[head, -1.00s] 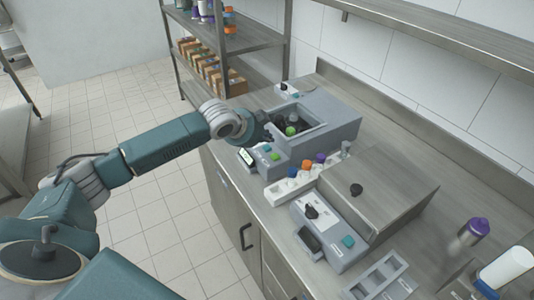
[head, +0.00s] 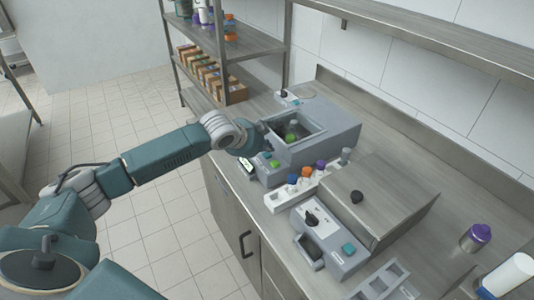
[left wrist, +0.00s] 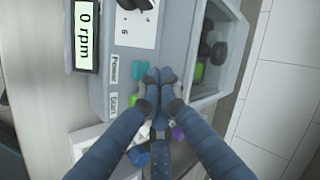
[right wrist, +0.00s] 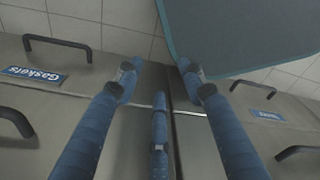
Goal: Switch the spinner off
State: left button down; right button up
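The spinner (head: 340,118) is a grey machine on the counter with an open chamber holding capped tubes, one green. In the left wrist view its display (left wrist: 87,35) is lit and reads "0 rpm". The teal Power button (left wrist: 139,69) and the green Start button (left wrist: 133,99) sit beside their labels. My left gripper (left wrist: 160,76) is shut and empty, its fingertips together just right of the Power button; I cannot tell whether they touch it. It also shows at the spinner's front in the head view (head: 263,136). My right gripper (right wrist: 159,70) is open and empty above the cabinet drawers.
A white rack (head: 288,192) with coloured caps stands in front of the spinner. Another grey machine (head: 330,240) with a dark knob and teal button is nearer. Shelves (head: 225,50) stand behind.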

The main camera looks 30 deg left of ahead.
pick_arm(q)
jog(key=shift+f, duration=0.15)
dwell(0.5)
jog(key=shift+f, duration=0.3)
jog(key=shift+f, duration=0.2)
dwell(0.4)
jog(key=shift+r+p, duration=0.1)
jog(key=shift+p, duration=0.2)
jog(key=shift+r+p, duration=0.55)
jog(key=shift+p, duration=0.25)
